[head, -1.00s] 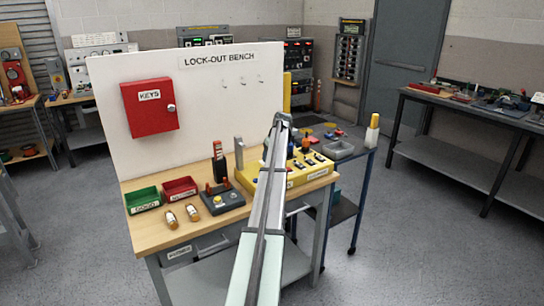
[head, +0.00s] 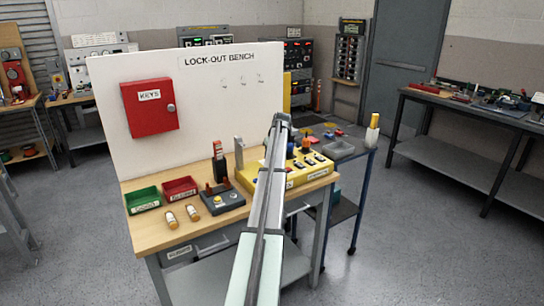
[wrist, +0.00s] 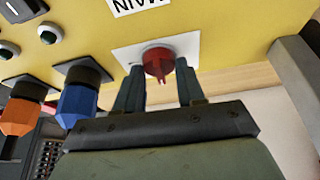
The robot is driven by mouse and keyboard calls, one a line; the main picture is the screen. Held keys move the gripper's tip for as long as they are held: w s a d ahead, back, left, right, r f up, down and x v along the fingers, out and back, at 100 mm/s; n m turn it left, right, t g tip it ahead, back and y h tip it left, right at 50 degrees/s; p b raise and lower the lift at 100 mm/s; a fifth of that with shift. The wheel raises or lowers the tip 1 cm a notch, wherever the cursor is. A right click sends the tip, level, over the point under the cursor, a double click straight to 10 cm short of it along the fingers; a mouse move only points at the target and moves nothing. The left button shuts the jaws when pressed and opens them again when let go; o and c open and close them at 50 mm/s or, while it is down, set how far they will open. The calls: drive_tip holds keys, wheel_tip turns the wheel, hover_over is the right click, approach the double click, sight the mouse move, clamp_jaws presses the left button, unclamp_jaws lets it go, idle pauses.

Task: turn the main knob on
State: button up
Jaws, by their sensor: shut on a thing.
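The main knob (wrist: 158,60) is red and sits on a white plate (wrist: 128,56) on the yellow panel (wrist: 215,25), beside a label reading MAIN (wrist: 138,4) that appears upside down in the wrist view. My gripper (wrist: 158,70) has one finger on each side of the knob and is shut on it. The knob's ridge points toward the gripper's palm in that view. In the head view the yellow box (head: 312,174) stands at the right of the bench; my arm hides the knob and the gripper there.
An orange part (wrist: 22,115) and a blue part (wrist: 78,103) stick out from the panel close to my left finger in the wrist view. A grey upright piece (wrist: 293,65) stands at the right. On the bench are a green bin (head: 143,200), a red bin (head: 180,188) and a dark box (head: 225,200).

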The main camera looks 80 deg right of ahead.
drive_tip(key=m+g+h, duration=0.1)
drive_tip(key=m, duration=0.2)
drive_tip(key=shift+w+a+m, duration=0.1)
drive_tip(key=shift+w+m, duration=0.05)
drive_tip(key=shift+m, duration=0.15)
drive_tip(key=m+g, duration=0.1)
drive_tip(key=m, duration=0.2)
drive_tip(key=shift+w+m+g, duration=0.1)
drive_tip(key=shift+m+g, duration=0.2)
drive_tip(key=shift+m, duration=0.1)
drive_tip(key=m, duration=0.2)
drive_tip(key=m+g, duration=0.1)
drive_tip(key=m, duration=0.1)
drive_tip(key=shift+w+g, duration=0.1)
drive_tip(key=shift+g, duration=0.2)
drive_tip(key=shift+m+g, duration=0.5)
drive_tip(key=shift+m, duration=0.9)
drive_tip(key=o, duration=1)
